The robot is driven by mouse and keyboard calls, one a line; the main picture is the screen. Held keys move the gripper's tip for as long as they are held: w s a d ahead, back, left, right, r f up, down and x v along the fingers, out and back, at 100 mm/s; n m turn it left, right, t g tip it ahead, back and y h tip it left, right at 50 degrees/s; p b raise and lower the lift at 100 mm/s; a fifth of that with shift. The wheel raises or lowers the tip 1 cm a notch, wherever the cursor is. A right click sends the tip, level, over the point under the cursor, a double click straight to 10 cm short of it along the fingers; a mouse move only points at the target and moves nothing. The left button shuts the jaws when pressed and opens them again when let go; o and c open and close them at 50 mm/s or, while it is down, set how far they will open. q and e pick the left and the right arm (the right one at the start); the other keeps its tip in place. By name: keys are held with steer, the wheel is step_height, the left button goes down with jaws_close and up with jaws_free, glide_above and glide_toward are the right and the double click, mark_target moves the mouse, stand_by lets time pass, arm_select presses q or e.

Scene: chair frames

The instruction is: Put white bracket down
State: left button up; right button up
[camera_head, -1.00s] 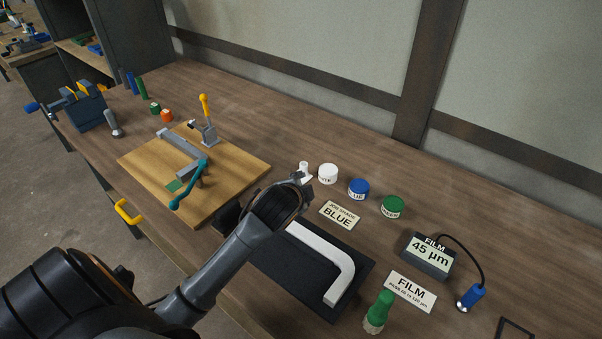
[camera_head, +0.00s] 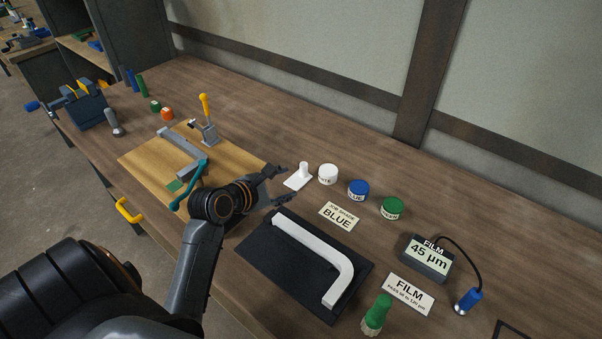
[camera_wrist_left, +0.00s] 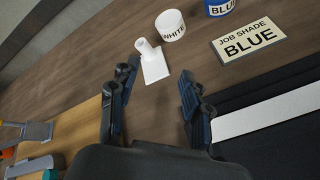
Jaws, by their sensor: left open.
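The white bracket (camera_head: 318,250), a bent L-shaped bar, lies on the black mat (camera_head: 272,262) at the front of the bench. Part of the white bracket (camera_wrist_left: 270,114) also shows at the right of the left wrist view. My left gripper (camera_head: 282,186) is open and empty beyond the bracket's far left end, apart from it. In the left wrist view my left gripper (camera_wrist_left: 159,76) has its fingers spread over bare wood, with a small white stand (camera_wrist_left: 153,64) just ahead of them. My right gripper is not in view.
White (camera_head: 328,174), blue (camera_head: 358,189) and green (camera_head: 392,208) jars stand behind the mat near a "BLUE" card (camera_head: 339,216). A wooden board (camera_head: 150,165) with a clamp is at left. A film gauge (camera_head: 428,258) and a green-handled tool (camera_head: 377,315) are at right.

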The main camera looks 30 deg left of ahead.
arm_select(q)
steer(key=n, duration=0.2)
steer(key=a+n, duration=0.1)
steer(key=s+n, duration=0.1)
steer(key=n, duration=0.1)
steer(key=shift+a+r+n+t, duration=0.15)
steer(key=shift+r+n+t, duration=0.15)
steer(key=shift+r, duration=0.1)
steer(key=n, duration=0.1)
steer(key=a+n, duration=0.1)
steer(key=n, duration=0.1)
steer(key=shift+s+r, duration=0.2)
glide_toward(301, 168)
steer(key=shift+n, duration=0.3)
steer(key=x, duration=0.4)
steer(key=shift+w+d, duration=0.35)
steer(key=shift+a+f+x, duration=0.1)
steer(key=shift+a+x, duration=0.1)
steer(key=shift+x, duration=1.1)
steer(key=shift+a+f+x, duration=0.1)
steer(key=shift+a+x, duration=0.05)
steer(key=shift+x, duration=1.2)
steer(key=shift+s, duration=0.15)
jaws_close()
